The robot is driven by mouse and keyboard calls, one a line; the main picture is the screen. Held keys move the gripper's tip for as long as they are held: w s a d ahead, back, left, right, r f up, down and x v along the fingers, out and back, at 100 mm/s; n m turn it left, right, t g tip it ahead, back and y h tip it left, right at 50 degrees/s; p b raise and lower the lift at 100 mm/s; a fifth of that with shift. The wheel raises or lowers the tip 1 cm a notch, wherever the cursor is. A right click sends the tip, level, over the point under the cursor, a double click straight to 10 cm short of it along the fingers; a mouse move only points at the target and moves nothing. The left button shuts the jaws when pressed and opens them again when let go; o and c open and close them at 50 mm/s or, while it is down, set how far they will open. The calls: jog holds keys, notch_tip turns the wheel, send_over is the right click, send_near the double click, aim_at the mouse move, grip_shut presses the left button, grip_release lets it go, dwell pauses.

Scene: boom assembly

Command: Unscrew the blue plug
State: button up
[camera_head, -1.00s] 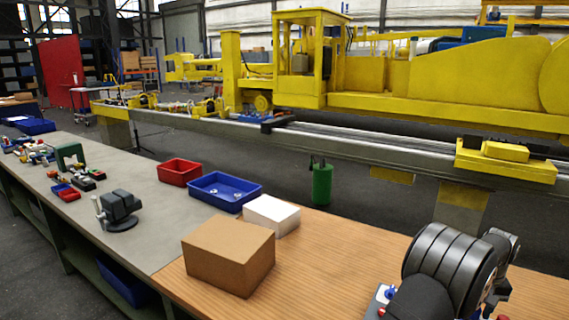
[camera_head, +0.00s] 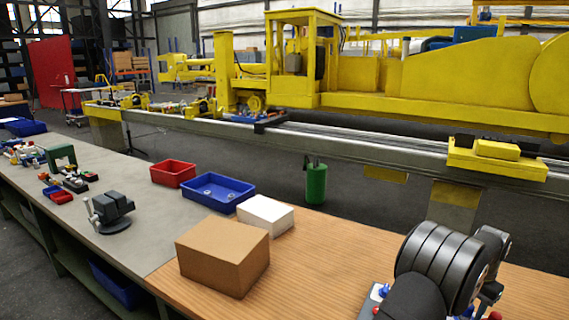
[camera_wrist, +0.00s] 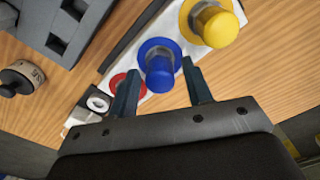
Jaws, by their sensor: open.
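The blue plug (camera_wrist: 159,71) sits in a blue ring on a white block (camera_wrist: 176,28) in the wrist view. It stands between the two fingers of my gripper (camera_wrist: 161,84), with a finger on each side. The jaws are open, and I cannot tell whether either finger touches the plug. In the head view my arm hides most of the block, and only small blue and red parts show beside it. My gripper's fingers are hidden in the head view.
A yellow plug (camera_wrist: 213,24) stands close to the right of the blue one. A red ring (camera_wrist: 119,82) lies to the left, partly behind a finger. A grey slotted block (camera_wrist: 65,25) and a dark round part (camera_wrist: 20,78) are nearby. A cardboard box (camera_head: 222,256) stands on the bench.

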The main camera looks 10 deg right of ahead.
grip_shut()
jog(key=n, duration=0.5)
jog(key=shift+n, duration=0.4)
jog(key=n, duration=0.6)
jog(key=shift+r, duration=0.1)
